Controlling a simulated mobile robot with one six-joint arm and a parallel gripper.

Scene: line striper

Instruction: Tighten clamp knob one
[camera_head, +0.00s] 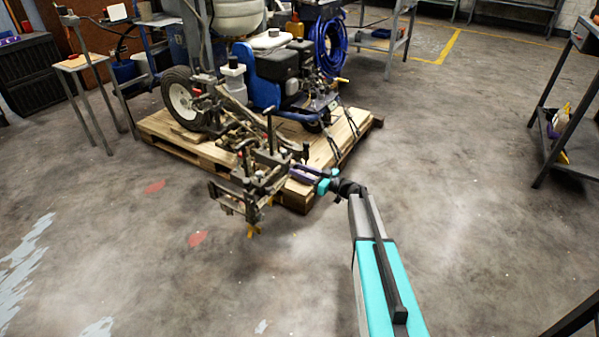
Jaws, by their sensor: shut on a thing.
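The line striper (270,70) stands on a wooden pallet, with a dark clamp assembly (245,190) of bars and upright posts at its front corner. My gripper (294,171), with purple fingers and a teal body, reaches in from the right to the right side of this assembly. It is shut on a small part there, which looks like a clamp knob. The fingers and the clutter of bars hide most of that knob. Which numbered knob it is cannot be read from here. A yellow tip (254,231) shows at the bottom of the assembly.
The wooden pallet (340,140) lies under the machine. A wooden-topped stand (80,62) is at the left, and a metal shelf rack (560,120) is at the right. Red marks (197,238) lie on the floor. The concrete floor in front and to the right is mostly clear.

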